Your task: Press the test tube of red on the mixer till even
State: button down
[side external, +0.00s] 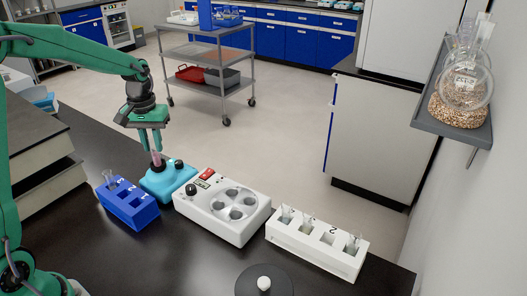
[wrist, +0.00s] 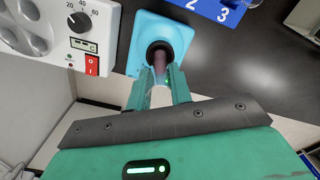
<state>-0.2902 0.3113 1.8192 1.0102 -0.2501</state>
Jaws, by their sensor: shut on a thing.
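My gripper (side external: 156,139) is shut on the test tube of red (side external: 156,158) and points down over the mixer (side external: 168,180). The mixer is a small light-blue block with a dark round cup on top. In the wrist view, the tube (wrist: 158,65) runs from between my fingertips (wrist: 160,88) to the dark cup of the mixer (wrist: 178,28). Its far end is at the cup and looks in contact with it. The tube's contents look dull reddish. The gripper's fingers hide part of the tube.
A blue rack (side external: 128,205) with numbered slots and a tube stands left of the mixer. A white machine (side external: 222,205) with a dial and round wells stands close on its right. A white rack (side external: 316,244) with several tubes and a dark round plate (side external: 264,283) are further right.

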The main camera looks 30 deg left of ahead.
jog(key=shift+r, duration=3)
jog(key=shift+d, duration=0.1)
